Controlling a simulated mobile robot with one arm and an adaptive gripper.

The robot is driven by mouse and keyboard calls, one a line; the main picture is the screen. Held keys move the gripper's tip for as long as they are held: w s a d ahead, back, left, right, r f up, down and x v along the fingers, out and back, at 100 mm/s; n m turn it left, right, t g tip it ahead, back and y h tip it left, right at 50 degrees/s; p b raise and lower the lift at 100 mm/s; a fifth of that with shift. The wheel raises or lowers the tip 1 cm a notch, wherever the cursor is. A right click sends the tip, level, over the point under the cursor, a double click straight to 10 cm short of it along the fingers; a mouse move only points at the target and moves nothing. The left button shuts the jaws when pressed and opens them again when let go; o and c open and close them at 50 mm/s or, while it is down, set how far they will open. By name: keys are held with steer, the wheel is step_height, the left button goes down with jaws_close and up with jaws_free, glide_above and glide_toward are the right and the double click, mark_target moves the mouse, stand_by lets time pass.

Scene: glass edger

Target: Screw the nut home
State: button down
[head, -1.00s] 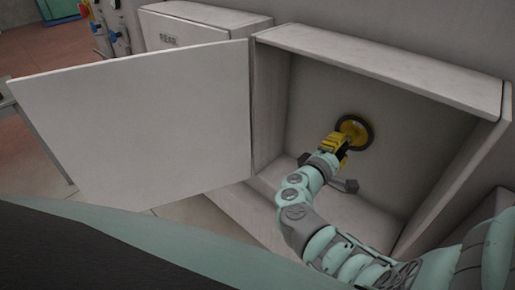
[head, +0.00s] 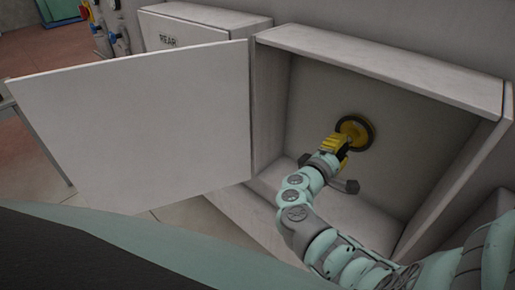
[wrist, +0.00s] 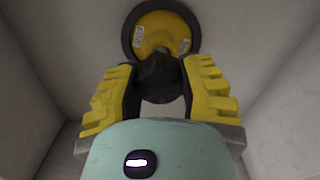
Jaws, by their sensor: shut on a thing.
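A dark, faceted nut (wrist: 160,80) sits between the fingers in the wrist view, in front of a yellow disc (wrist: 160,32) with a dark rim. The disc also shows on the cabinet's back wall in the head view (head: 353,127). My gripper (wrist: 160,76) has its yellow fingers closed on the nut from both sides. In the head view, my gripper (head: 339,144) reaches into the cabinet, just in front of the disc, and hides the nut. The threads are hidden, and I cannot tell how close the nut sits to the disc.
The open cabinet (head: 385,58) has side walls and a floor around my arm, with free room on both sides. Its door (head: 130,125) stands swung out to the left. A second box labelled REAR (head: 195,22) stands behind the door.

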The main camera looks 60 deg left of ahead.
steer(key=shift+b+x, duration=0.6)
steer(key=shift+x, duration=0.85)
